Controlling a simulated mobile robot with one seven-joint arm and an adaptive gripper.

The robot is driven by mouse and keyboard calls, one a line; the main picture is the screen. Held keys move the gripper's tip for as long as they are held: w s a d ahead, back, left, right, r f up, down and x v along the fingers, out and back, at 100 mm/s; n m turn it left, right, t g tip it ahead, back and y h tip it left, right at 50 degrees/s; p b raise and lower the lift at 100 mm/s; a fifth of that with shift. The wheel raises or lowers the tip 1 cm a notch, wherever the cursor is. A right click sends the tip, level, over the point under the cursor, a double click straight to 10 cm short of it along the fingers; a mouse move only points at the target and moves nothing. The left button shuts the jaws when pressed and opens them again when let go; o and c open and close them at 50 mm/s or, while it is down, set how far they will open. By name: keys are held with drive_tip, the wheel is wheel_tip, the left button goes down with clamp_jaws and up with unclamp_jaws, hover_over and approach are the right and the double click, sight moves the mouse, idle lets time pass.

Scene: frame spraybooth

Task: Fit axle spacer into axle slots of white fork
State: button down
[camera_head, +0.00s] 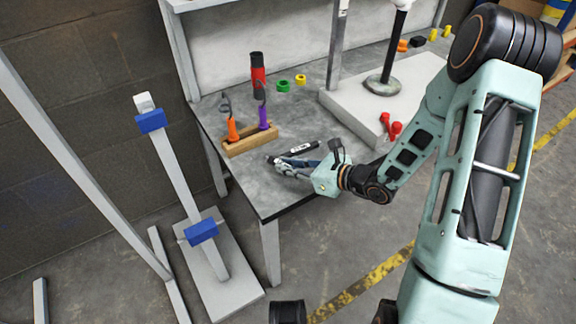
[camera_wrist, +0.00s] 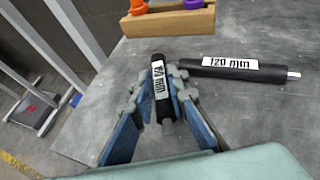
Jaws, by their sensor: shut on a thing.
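My gripper (camera_head: 297,167) is low over the front part of the grey workbench. In the wrist view its fingers (camera_wrist: 157,88) are shut on a short black axle spacer (camera_wrist: 158,68) with a white label, its far end pointing away from me. The label's number is hard to read at this angle. A second black spacer (camera_wrist: 232,68), labelled 120 mm, lies on the bench just right of the fingertips; it also shows in the head view (camera_head: 303,149). I cannot clearly make out the white fork; a white part (camera_head: 401,5) tops a black stand, cut off by the picture edge.
A wooden holder (camera_head: 250,142) with orange- and purple-handled tools stands behind my gripper. A light slab (camera_head: 345,109) bears a grey post and the black stand (camera_head: 383,85). Red dumbbell-shaped parts (camera_head: 391,127) lie on the slab. Blue clamps (camera_head: 201,231) sit on a floor stand left.

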drive_tip(key=c, duration=2.2)
unclamp_jaws()
drive_tip(key=shift+f, duration=0.15)
drive_tip(key=shift+o, duration=0.2)
drive_tip(key=shift+r+p, duration=0.3)
drive_tip(key=p+v, duration=0.3)
drive_tip(key=v, duration=0.8)
drive_tip(key=shift+s+d+r, duration=0.1)
drive_tip(key=shift+d, duration=0.05)
drive_tip(key=shift+c, duration=0.2)
drive_tip(key=f+p, duration=0.1)
drive_tip(key=p, duration=0.1)
drive_tip(key=f+y+p, duration=0.1)
drive_tip(key=p, duration=0.1)
drive_tip(key=f+t+p, duration=0.1)
drive_tip(key=p, duration=0.2)
drive_tip(key=shift+a+f+y, duration=0.1)
drive_tip(key=shift+a+y, duration=0.2)
drive_tip(key=shift+y, duration=0.1)
drive_tip(key=b+x, duration=0.1)
drive_tip(key=x, duration=0.9)
drive_tip(key=shift+w+f+b, duration=0.1)
drive_tip(key=shift+w+b, duration=0.15)
drive_tip(key=shift+b, duration=0.15)
